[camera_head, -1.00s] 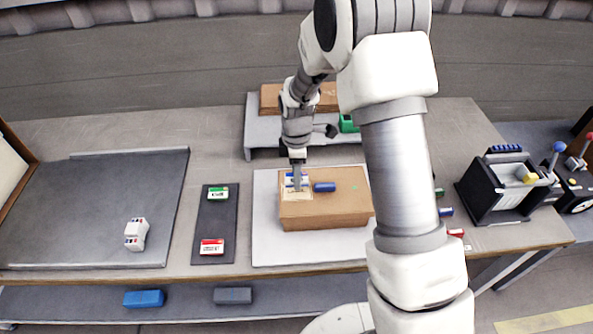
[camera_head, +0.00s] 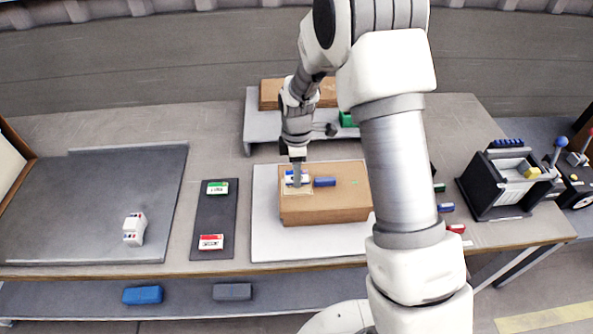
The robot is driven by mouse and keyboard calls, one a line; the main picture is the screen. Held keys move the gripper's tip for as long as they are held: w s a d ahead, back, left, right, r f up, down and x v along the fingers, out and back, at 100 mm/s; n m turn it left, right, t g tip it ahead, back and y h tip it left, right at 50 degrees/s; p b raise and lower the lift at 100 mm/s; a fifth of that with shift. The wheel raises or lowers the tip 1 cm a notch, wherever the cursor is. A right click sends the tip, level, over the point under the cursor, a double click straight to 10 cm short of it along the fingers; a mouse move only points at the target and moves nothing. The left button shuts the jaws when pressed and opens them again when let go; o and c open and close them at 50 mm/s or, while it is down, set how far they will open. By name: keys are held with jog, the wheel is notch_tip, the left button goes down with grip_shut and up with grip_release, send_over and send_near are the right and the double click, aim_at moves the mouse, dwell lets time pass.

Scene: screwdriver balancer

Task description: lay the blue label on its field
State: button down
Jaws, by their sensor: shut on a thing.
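A brown cardboard box (camera_head: 335,207) lies on a white board on the table. On the left of its top is a pale cream field (camera_head: 293,191). My gripper (camera_head: 297,183) points straight down over this field, shut on a small blue and white label (camera_head: 289,176). The gripper's fingers cover part of the label. I cannot tell whether the label touches the box top. A dark blue block (camera_head: 324,182) lies on the box just right of the label.
A dark tray (camera_head: 205,247) to the left holds a green label (camera_head: 217,187) and a red label (camera_head: 210,241). A raised grey shelf (camera_head: 262,127) stands behind the box. A black holder (camera_head: 492,208) is at the right.

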jog(key=shift+f+b, duration=0.45)
jog(key=shift+f, duration=0.25)
jog(key=shift+f+b, duration=0.4)
jog(key=shift+f, duration=0.05)
dwell(0.4)
jog(key=shift+c, duration=1.1)
grip_release()
jog(key=shift+r, duration=0.1)
notch_tip(320, 180, up, 17)
jog(key=shift+r+p, duration=0.15)
jog(key=shift+p, duration=0.25)
